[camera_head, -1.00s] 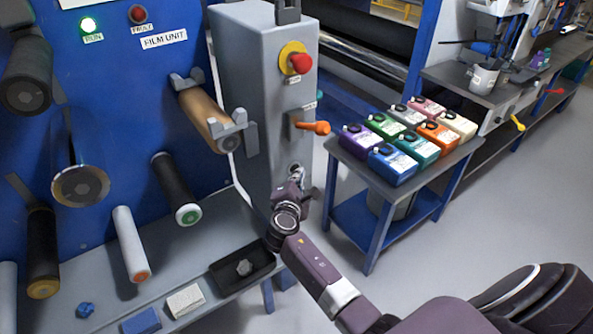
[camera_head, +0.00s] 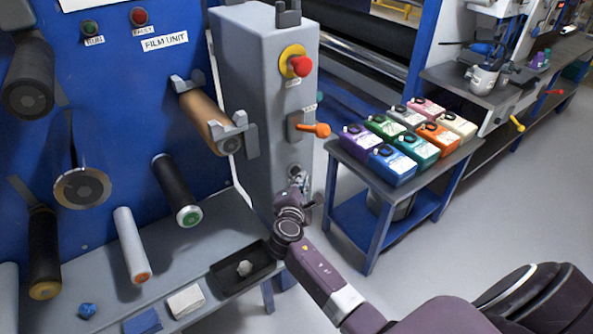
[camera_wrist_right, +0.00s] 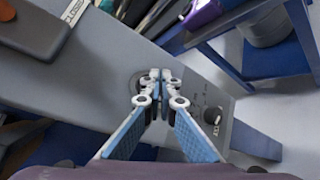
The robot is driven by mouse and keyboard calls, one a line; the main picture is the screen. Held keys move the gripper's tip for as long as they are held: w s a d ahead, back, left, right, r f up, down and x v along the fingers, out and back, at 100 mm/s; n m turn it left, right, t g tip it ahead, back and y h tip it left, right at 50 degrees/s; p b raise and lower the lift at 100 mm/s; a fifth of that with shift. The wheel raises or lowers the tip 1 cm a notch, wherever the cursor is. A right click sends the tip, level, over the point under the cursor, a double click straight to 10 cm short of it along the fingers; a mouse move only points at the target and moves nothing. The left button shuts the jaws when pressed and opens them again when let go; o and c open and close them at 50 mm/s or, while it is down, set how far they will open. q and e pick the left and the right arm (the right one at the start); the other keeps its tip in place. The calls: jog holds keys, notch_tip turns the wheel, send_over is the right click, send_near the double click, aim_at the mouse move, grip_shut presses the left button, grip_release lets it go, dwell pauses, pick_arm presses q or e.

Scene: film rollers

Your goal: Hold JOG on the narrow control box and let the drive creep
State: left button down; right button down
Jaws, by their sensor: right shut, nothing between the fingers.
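The narrow grey control box (camera_head: 240,80) stands right of the blue film unit panel. Its front carries a red mushroom button on a yellow plate (camera_head: 297,62) and an orange handle (camera_head: 315,129). My right gripper (camera_head: 300,182) is at the lower front of the box. In the right wrist view, the shut, empty right gripper (camera_wrist_right: 160,76) has its tips over a round, dark-rimmed fitting (camera_wrist_right: 138,84), partly hidden. Whether they touch it is unclear. A black knob (camera_wrist_right: 212,115) with a small label, too blurred to read surely, is beside it. My left gripper is out of view.
The green RUN lamp (camera_head: 93,28) looks dark; the red FAULT lamp (camera_head: 138,16) is beside it. Several rollers project from the panel. A shelf with a black tray (camera_head: 222,284) is below.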

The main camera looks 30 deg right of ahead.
jog(key=shift+s, duration=0.15)
jog(key=s+p, duration=0.2)
jog(key=s, duration=0.3)
jog(key=shift+d, duration=0.2)
jog(key=shift+f, duration=0.1)
dwell(0.6)
jog(key=s+a+f+m+g+y, duration=0.1)
jog(key=s+a+f+g+y, duration=0.3)
jog(key=f, duration=0.6)
jog(key=s+a+f+m+t, duration=0.1)
jog(key=s+f+m, duration=0.1)
jog(key=s+f, duration=0.65)
jog(key=s+a+f+m+g+y, duration=0.1)
jog(key=s+a+f+g+y, duration=0.15)
jog(key=f, duration=0.95)
jog(key=s+a+f+m+g+y, duration=0.1)
jog(key=s+f, duration=0.4)
jog(key=s, duration=0.6)
jog(key=s+a+f+m+g+y, duration=0.1)
jog(key=s+f+m, duration=0.4)
jog(key=s, duration=0.7)
jog(key=s+a+f+m+g+y, duration=0.1)
jog(key=s+a+f+m+g, duration=0.2)
jog(key=s, duration=0.9)
notch_tip(320, 180, down, 3)
jog(key=shift+s+a+f+m, duration=0.1)
jog(key=shift+s+a+m, duration=0.05)
jog(key=shift+a+m, duration=0.4)
